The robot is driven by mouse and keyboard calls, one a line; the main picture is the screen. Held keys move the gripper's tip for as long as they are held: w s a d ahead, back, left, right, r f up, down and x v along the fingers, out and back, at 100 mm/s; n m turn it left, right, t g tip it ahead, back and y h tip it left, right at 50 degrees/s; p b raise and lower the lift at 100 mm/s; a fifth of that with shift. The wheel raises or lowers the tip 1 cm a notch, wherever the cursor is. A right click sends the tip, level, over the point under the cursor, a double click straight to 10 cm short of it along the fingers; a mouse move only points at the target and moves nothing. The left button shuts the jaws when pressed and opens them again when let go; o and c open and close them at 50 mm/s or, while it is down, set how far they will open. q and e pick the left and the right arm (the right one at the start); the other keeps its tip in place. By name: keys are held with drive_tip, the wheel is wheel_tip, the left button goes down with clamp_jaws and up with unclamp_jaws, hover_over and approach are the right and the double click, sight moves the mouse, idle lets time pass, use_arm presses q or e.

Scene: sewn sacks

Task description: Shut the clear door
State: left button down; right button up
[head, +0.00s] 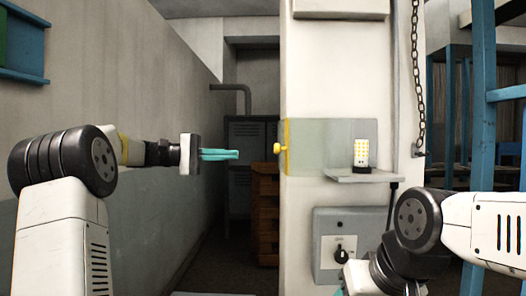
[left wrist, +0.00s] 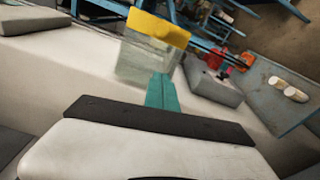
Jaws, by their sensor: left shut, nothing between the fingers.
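The clear door (head: 320,137) is a see-through panel with a yellow strip (head: 286,160) and a yellow knob (head: 279,148) on its left edge. It shows in front of the white pillar. In the left wrist view the clear panel (left wrist: 143,66) and its yellow edge (left wrist: 158,30) lie just beyond my fingertips. I cannot tell its exact angle. My left gripper (head: 238,154) is shut and empty, with teal fingers left of the knob and apart from it. It also shows in the left wrist view (left wrist: 162,76).
A small block with yellow dots (head: 361,153) stands on a grey shelf (head: 350,176) by the door. A grey switch box (head: 328,222) is below. A chain (head: 417,80) and blue frame (head: 484,120) are at right. A passage opens left of the pillar.

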use_arm(q)
drive_tip(key=s+d+r, duration=0.1)
drive_tip(key=s+d, duration=0.1)
drive_tip(key=d, duration=0.8)
drive_tip(key=shift+s+d+r, duration=0.15)
drive_tip(key=shift+s+r, duration=0.1)
drive_tip(key=shift+r, duration=0.05)
drive_tip(key=shift+d, duration=0.1)
